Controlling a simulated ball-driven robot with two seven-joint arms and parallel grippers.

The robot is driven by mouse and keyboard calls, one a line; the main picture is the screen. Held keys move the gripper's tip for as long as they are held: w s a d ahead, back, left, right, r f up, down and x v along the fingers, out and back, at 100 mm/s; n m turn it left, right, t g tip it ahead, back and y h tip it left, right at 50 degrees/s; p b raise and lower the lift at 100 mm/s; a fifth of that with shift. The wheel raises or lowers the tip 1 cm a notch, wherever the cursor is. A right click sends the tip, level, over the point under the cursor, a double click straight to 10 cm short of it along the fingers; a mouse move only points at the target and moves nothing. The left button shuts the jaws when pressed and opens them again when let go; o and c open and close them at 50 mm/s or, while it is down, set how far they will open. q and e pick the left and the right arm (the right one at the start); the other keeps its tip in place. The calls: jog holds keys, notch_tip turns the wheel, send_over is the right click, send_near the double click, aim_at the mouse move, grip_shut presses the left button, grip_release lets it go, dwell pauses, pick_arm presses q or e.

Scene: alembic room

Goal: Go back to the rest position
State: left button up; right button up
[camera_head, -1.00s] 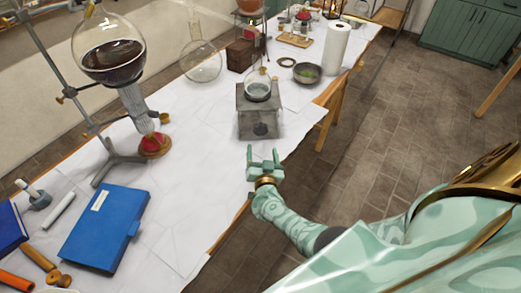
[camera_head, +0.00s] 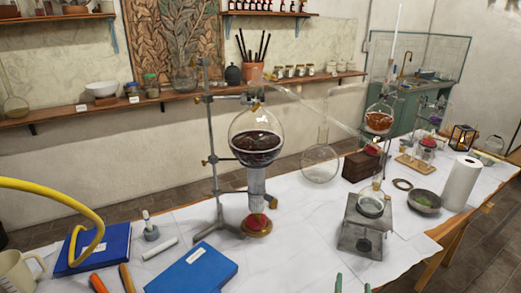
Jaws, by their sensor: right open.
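The tips of my right gripper (camera_head: 352,286) show at the bottom edge of the head view, right of centre. Its two pale green fingers stand apart with nothing between them, so it is open. The rest of that gripper and its arm are below the picture. The fingers appear in front of the white-covered table (camera_head: 290,262), near its front edge. My left gripper and arm are not in view.
A blue book (camera_head: 193,270) lies left of the gripper. A grey burner block (camera_head: 365,228) with a small flask stands behind it. A stand holds a big flask of dark liquid (camera_head: 257,142). A paper roll (camera_head: 461,184) stands at the right.

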jog(key=s+a+r+n+g+y, duration=0.2)
jog(key=s+a+n+g+y, duration=0.2)
jog(key=s+a+n+y, duration=0.55)
jog(key=s+d+r+n+g+h, duration=0.25)
jog(key=s+d+r+h, duration=0.2)
jog(key=s, duration=0.35)
jog(key=s+d+r+n+g+h, duration=0.2)
jog(key=s+d+r+g+h, duration=0.1)
jog(key=s+r, duration=0.4)
jog(key=s+a+f+g+y+b, duration=0.1)
jog(key=s+a+f+g+y, duration=0.15)
jog(key=f, duration=1.25)
jog(key=s+a+f+g+y, duration=0.15)
jog(key=s+f, duration=0.25)
jog(key=f, duration=1)
jog(key=s+f+m+g+b, duration=0.1)
jog(key=s+f+m+g, duration=0.1)
jog(key=s+f, duration=1.3)
jog(key=s+m, duration=0.1)
jog(key=s, duration=0.2)
jog(key=shift+s+a+f+y, duration=0.2)
jog(key=shift+s+f+y, duration=0.1)
